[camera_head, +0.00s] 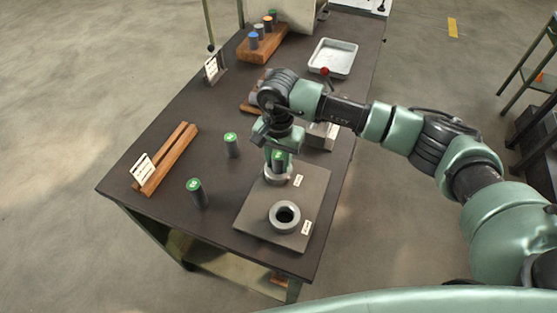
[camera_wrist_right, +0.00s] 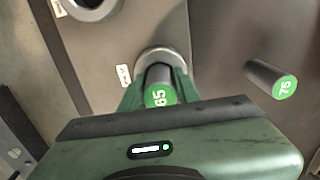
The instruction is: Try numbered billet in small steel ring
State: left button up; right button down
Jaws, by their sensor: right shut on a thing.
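My right gripper (camera_head: 278,152) is shut on a dark billet (camera_head: 278,167) with a green top. In the right wrist view the held billet's top (camera_wrist_right: 160,95) appears to read 65. The billet is upright over the far steel ring (camera_head: 272,180); this ring also shows around it in the wrist view (camera_wrist_right: 162,53). Whether its lower end is inside or just above the ring is hidden. A nearer steel ring (camera_head: 272,217) is empty. Two more green-topped billets stand on the table, one farther (camera_head: 232,148) and one nearer (camera_head: 198,196). A billet marked 75 shows in the wrist view (camera_wrist_right: 270,80).
The rings sit on a grey plate (camera_head: 255,215) with small white labels. A wooden rack (camera_head: 170,160) with a card lies at the left. A wooden block (camera_head: 255,52) with several billets and a metal tray (camera_head: 345,58) stand at the back.

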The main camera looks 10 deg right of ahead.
aim_at(277, 155)
jog(key=shift+s+f, duration=0.1)
jog(key=shift+f, duration=0.05)
jog(key=c, duration=1)
grip_release()
jog(key=shift+o, duration=0.3)
jog(key=shift+a+f, duration=0.1)
jog(key=shift+s+f, duration=0.1)
jog(key=r+b, duration=0.1)
jog(key=r, duration=0.3)
jog(key=r+b, duration=0.1)
jog(key=r, duration=0.3)
jog(key=shift+w+r, duration=0.2)
jog(key=shift+r, duration=0.05)
